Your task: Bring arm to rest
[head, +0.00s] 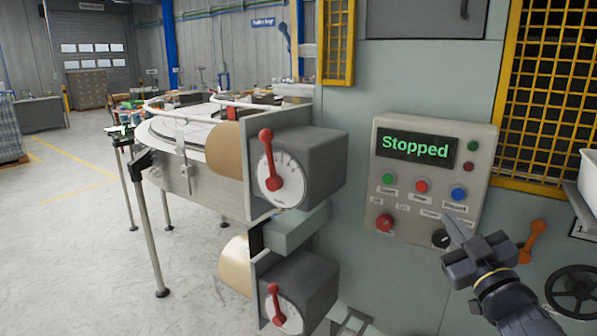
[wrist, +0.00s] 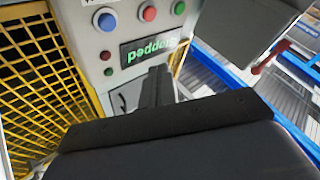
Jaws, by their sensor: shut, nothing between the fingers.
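My gripper (head: 460,230) is at the lower right of the head view, in front of the control panel (head: 400,200). Its fingers are closed together and hold nothing. The fingertips point up and left, near the black knob on the panel's lower edge; I cannot tell whether they touch it. The panel's display (head: 416,148) reads "Stopped" in green. In the wrist view the closed fingers (wrist: 157,85) reach toward the panel (wrist: 105,45), which appears upside down there with its lit display (wrist: 150,50).
Two grey boxes with red levers, an upper one (head: 315,165) and a lower one (head: 305,290), stand left of the panel. A round conveyor table (head: 180,130) is beyond them. Yellow mesh guards (head: 560,90), an orange handle (head: 532,240) and a black handwheel (head: 574,288) are at right. Floor at left is open.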

